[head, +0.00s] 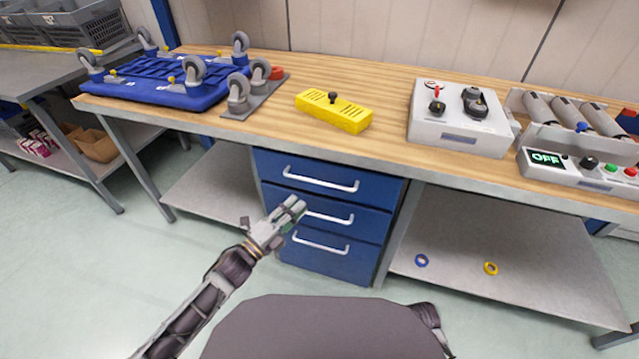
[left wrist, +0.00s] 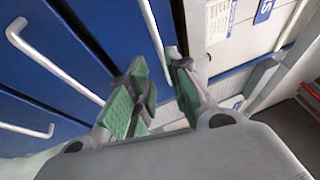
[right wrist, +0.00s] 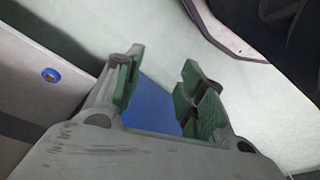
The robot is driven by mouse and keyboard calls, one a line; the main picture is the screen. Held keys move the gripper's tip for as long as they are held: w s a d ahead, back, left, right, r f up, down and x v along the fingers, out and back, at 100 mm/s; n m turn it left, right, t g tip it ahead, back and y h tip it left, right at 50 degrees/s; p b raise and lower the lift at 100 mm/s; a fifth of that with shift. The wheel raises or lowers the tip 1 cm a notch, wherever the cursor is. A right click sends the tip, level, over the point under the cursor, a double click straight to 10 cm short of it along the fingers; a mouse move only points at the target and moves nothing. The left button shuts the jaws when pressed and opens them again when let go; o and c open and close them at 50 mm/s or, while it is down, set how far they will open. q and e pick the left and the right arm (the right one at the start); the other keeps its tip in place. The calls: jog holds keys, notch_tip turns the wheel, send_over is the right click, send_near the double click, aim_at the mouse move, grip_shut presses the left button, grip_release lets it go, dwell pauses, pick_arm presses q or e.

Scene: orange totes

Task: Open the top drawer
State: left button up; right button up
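A blue cabinet of three drawers stands under the workbench, all apparently shut. The top drawer (head: 310,174) has a white bar handle (head: 320,180); the middle drawer (head: 365,221) and bottom drawer (head: 335,262) have similar ones. My left gripper (head: 297,207) is open in front of the cabinet, overlapping the middle drawer's left part and below the top handle's left end. In the left wrist view, a white handle bar (left wrist: 154,32) runs down toward the gap between the green-padded fingers; whether they touch it is unclear. My right gripper (right wrist: 158,82) is open and empty, pointing low.
The wooden benchtop (head: 385,95) holds a blue wheeled platform (head: 165,80), a yellow box (head: 334,110), a grey control box (head: 458,125) and a panel reading OFF (head: 547,159). A lower shelf (head: 530,240) carries a blue ring (head: 421,260) and yellow ring (head: 491,268).

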aim_at(320, 183)
pick_arm(q)
jog(key=shift+b+x, duration=0.65)
jog(key=shift+x, duration=4.9)
pick_arm(e)
jog(key=shift+w+a+r, duration=0.1)
jog(key=shift+a+r, duration=0.05)
jog(key=shift+r, duration=0.35)
jog(key=shift+w+a+r, duration=0.1)
jog(key=shift+r, duration=0.4)
pick_arm(q)
jog(key=shift+c, duration=0.2)
grip_shut()
pick_arm(e)
jog(key=shift+f, duration=0.1)
